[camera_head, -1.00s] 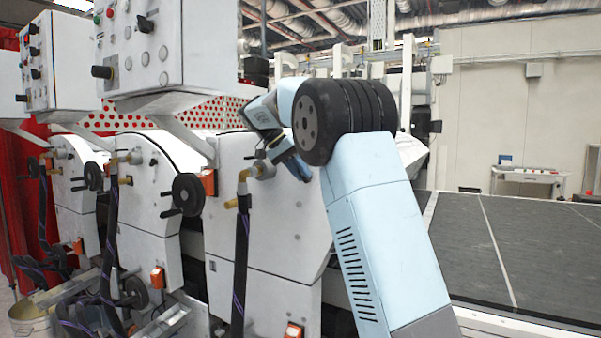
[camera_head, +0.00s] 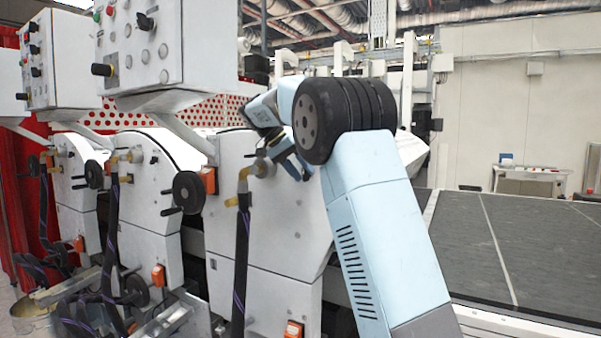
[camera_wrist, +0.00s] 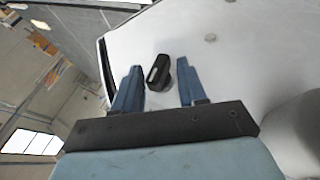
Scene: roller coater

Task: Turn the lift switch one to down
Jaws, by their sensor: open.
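A black switch knob (camera_wrist: 158,73), which I take to be lift switch one, stands out from a white machine panel (camera_wrist: 225,45) in the wrist view. It shows tilted there, with a pale mark on its face. My gripper (camera_wrist: 158,66) is open, with its two blue fingers on either side of the knob and visible gaps between. I cannot tell how far the fingertips are from the panel. In the head view my gripper (camera_head: 290,163) is at the upper part of the nearest white machine side (camera_head: 290,220).
A brass-ended hose fitting (camera_head: 243,190) with a dark hose sits left of my gripper. A black handwheel (camera_head: 188,192) is farther left. A white control box (camera_head: 145,45) with knobs overhangs the machines. A wide dark conveyor (camera_head: 510,245) lies right.

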